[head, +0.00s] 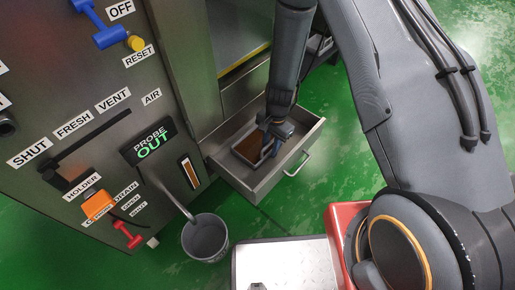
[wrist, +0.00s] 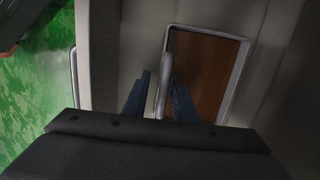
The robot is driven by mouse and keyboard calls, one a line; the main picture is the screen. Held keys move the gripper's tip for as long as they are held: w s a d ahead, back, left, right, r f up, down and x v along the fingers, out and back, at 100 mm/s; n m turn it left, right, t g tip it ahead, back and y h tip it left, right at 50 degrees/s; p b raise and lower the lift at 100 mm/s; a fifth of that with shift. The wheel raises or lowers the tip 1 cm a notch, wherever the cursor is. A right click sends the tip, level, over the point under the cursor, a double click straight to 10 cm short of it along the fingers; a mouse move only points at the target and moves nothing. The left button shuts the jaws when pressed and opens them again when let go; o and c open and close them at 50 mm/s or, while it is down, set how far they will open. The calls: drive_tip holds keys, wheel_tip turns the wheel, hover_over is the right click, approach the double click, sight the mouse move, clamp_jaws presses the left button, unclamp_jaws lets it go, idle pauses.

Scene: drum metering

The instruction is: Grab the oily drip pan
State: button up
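The drip pan (head: 246,147) is a shallow rectangular pan with a light grey rim and a brown, oily-looking inside. It lies in a pulled-out grey drawer (head: 262,193) of the machine. In the wrist view the pan (wrist: 204,75) lies right of centre. My gripper (head: 267,150) reaches down into the drawer at the pan's near side. In the wrist view my gripper (wrist: 160,82) has its two fingers apart on either side of the pan's left wall, with a gap visible. The lower part of the pan is hidden by my gripper's body.
The drawer's front handle (head: 298,164) sticks out over the green floor. A grey bucket (head: 205,238) stands on the floor left of the drawer, with a pipe above it. The control panel (head: 75,130) rises at left.

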drive_tip(key=shift+f, duration=0.35)
clamp_jaws()
drive_tip(key=shift+r, duration=0.2)
